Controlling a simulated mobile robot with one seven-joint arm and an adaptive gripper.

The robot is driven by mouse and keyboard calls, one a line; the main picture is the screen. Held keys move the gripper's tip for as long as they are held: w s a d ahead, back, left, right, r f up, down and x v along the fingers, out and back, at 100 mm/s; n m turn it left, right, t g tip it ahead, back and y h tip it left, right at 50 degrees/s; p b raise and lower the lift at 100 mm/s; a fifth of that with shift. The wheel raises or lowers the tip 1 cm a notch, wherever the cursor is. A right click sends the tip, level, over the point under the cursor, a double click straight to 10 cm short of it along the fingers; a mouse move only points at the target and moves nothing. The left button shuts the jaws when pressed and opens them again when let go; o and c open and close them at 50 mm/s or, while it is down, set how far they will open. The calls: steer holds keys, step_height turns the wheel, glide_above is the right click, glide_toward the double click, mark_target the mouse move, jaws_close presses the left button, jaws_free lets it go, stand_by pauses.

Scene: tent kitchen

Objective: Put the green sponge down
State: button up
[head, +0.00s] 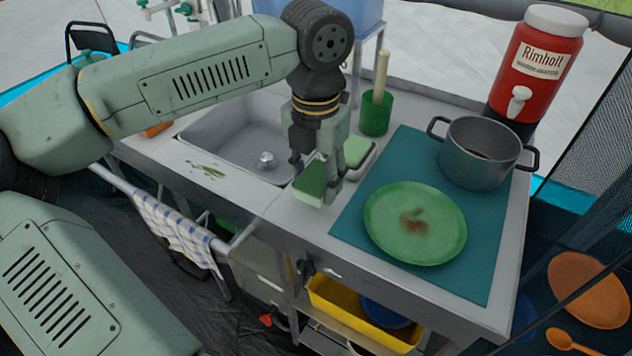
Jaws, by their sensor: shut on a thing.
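My gripper (322,187) points down over the counter strip between the sink and the teal mat. It is shut on the green sponge (309,182), which sits between the fingers with its left part showing. Part of the sponge is hidden by the fingers. I cannot tell whether the sponge touches the counter (272,211) or hangs just above it. Behind the gripper, a pale green pad lies in a small dish (357,153).
The sink (232,139) opens to the left. On the teal mat (458,279) are a stained green plate (415,222) and a grey pot (480,152). A green cup (376,113) with a handle in it stands behind. A red dispenser (537,68) stands at the back right.

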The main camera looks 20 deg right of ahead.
mark_target(316, 178)
steer(key=shift+w, duration=0.25)
step_height(316, 178, down, 3)
steer(key=shift+r+p, duration=0.1)
steer(key=shift+p, duration=0.55)
steer(key=shift+d+f, duration=0.1)
steer(key=shift+f, duration=0.3)
steer(key=shift+f+b, duration=0.2)
steer(key=shift+b, duration=0.1)
steer(key=o, duration=1.2)
steer(key=shift+r, duration=0.1)
steer(key=shift+r+p, duration=0.2)
steer(key=shift+p, duration=0.15)
step_height(316, 178, up, 12)
steer(key=shift+f+b, duration=0.1)
steer(key=shift+b, duration=0.75)
